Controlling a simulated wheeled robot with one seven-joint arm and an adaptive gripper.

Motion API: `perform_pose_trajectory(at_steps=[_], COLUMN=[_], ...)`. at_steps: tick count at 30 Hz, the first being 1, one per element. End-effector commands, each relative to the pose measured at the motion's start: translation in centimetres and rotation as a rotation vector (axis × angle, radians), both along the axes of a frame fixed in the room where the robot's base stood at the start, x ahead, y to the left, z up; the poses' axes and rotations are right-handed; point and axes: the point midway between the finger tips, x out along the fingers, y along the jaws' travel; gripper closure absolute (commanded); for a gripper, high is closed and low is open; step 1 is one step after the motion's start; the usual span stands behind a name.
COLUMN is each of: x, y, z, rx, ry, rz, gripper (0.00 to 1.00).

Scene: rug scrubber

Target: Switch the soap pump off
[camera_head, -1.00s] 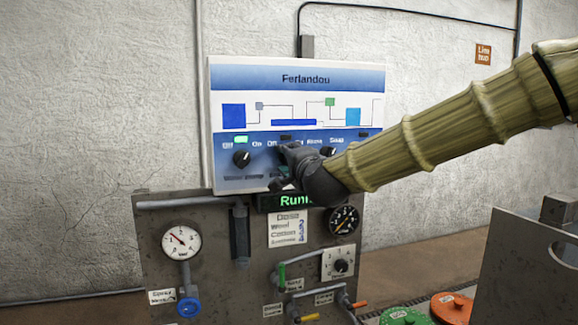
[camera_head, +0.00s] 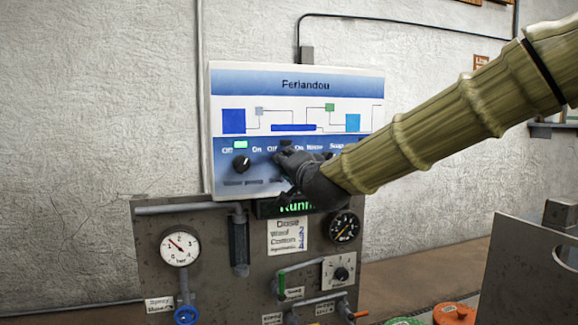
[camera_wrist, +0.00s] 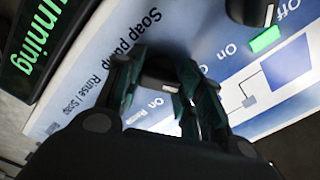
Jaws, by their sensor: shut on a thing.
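The white and blue control panel (camera_head: 297,120) hangs on the wall. My gripper (camera_wrist: 160,80) is shut on the soap pump knob (camera_wrist: 160,66), a black knob beside the words "Soap pump" (camera_wrist: 138,42). A white mark on the knob sits near the word "On", partly framed by my fingertips. In the head view my dark gripper (camera_head: 292,165) covers this knob, the middle one. The lamp for this knob is not clear to see.
The left black knob (camera_head: 241,163) has a lit green lamp (camera_head: 240,145). A "Running" display (camera_head: 298,206) is below. A pipe board (camera_head: 210,270) with gauges stands underneath. Orange (camera_head: 454,313) and green lids are at lower right.

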Motion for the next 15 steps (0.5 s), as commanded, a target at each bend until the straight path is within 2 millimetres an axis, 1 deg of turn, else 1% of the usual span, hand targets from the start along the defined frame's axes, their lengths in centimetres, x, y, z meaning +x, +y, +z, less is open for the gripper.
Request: perform_pose_trajectory(at_steps=[5, 6, 9, 15], x=[-0.03, -0.03, -0.01, -0.01], y=[0.01, 0.02, 0.01, 0.00], z=[-0.20, -0.21, -0.17, -0.09], rx=[-0.002, -0.002, -0.001, 0.000], ry=[0.002, 0.002, 0.003, 0.001], rz=[0.001, 0.001, 0.001, 0.000], gripper=[0.87, 0.57, 0.41, 0.41])
